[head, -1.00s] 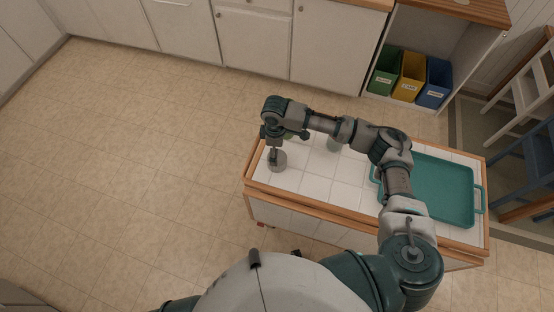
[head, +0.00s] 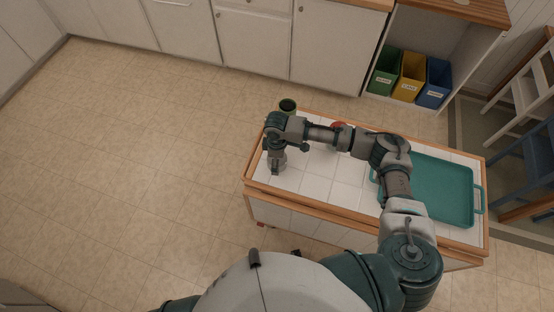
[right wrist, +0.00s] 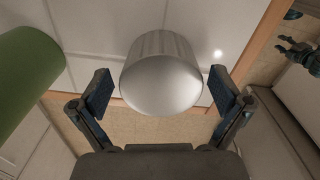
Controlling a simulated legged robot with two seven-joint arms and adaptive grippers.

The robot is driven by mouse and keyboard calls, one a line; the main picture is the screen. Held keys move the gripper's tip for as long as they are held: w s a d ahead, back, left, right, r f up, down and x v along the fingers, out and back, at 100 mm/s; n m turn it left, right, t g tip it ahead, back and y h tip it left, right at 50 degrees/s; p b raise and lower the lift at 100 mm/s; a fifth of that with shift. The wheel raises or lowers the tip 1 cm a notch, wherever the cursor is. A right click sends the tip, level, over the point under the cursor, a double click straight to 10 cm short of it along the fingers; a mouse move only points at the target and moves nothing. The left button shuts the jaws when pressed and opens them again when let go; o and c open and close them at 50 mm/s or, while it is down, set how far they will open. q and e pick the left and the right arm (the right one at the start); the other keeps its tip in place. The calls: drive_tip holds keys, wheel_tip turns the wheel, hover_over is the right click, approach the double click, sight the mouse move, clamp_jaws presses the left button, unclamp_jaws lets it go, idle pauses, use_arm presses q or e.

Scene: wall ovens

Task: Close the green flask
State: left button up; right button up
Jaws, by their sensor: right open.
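The green flask (head: 287,106) stands at the back left corner of the tiled island, partly hidden by my right arm. Its dark open mouth shows from above. Its green side also shows at the left of the right wrist view (right wrist: 25,85). A silver cylinder, which looks like the flask's lid (right wrist: 161,75), is between the fingers of my right gripper (right wrist: 160,92). These fingers are open, with a gap visible on both sides. In the head view my right gripper (head: 277,168) is low over the island's left end and largely hides the cylinder.
A teal tray (head: 445,190) lies on the right part of the island (head: 315,187). A small red thing (head: 338,125) shows behind my right forearm. Green, yellow and blue bins (head: 410,77) stand in the cabinet beyond. White tiles in the island's middle are clear.

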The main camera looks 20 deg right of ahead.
drive_tip(key=c, duration=1)
drive_tip(key=shift+r, duration=0.15)
drive_tip(key=shift+r, duration=0.25)
wheel_tip(320, 180, up, 3)
drive_tip(key=s+d, duration=0.7)
drive_tip(key=s+d+r, duration=0.1)
drive_tip(key=s+d, duration=0.2)
drive_tip(key=shift+s+d+r, duration=0.1)
drive_tip(key=shift+s+d, duration=0.2)
drive_tip(key=shift+s, duration=0.05)
drive_tip(key=shift+s+d+r, duration=0.1)
drive_tip(key=shift+s+d, duration=0.15)
drive_tip(key=shift+s, duration=0.15)
